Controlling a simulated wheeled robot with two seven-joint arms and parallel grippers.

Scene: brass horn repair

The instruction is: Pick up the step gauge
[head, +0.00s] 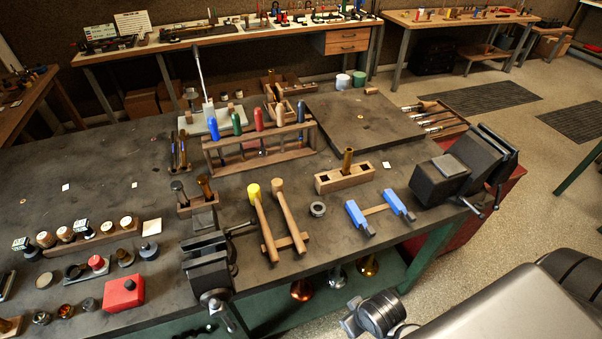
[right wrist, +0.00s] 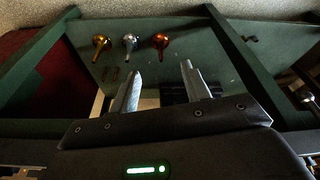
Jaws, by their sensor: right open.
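No object is plainly recognisable as the step gauge. A brass upright piece (head: 348,159) stands in a wooden block (head: 345,180) with square holes at the middle of the dark bench; I cannot tell whether it is the gauge. A grey ring (head: 318,209) lies in front of that block. My right gripper (right wrist: 162,65) shows in the right wrist view with its two fingers apart and nothing between them. It faces the green framework under the bench. My left gripper is in neither view.
A wooden rack (head: 262,150) holds coloured-handled tools. Two mallets (head: 274,215) lie on a cradle beside a vise (head: 208,270). Blue clamps (head: 380,212) lie near the front edge, with another vise (head: 465,165) at the right. Gold (right wrist: 102,42), silver and copper funnel-shaped pieces show below the bench.

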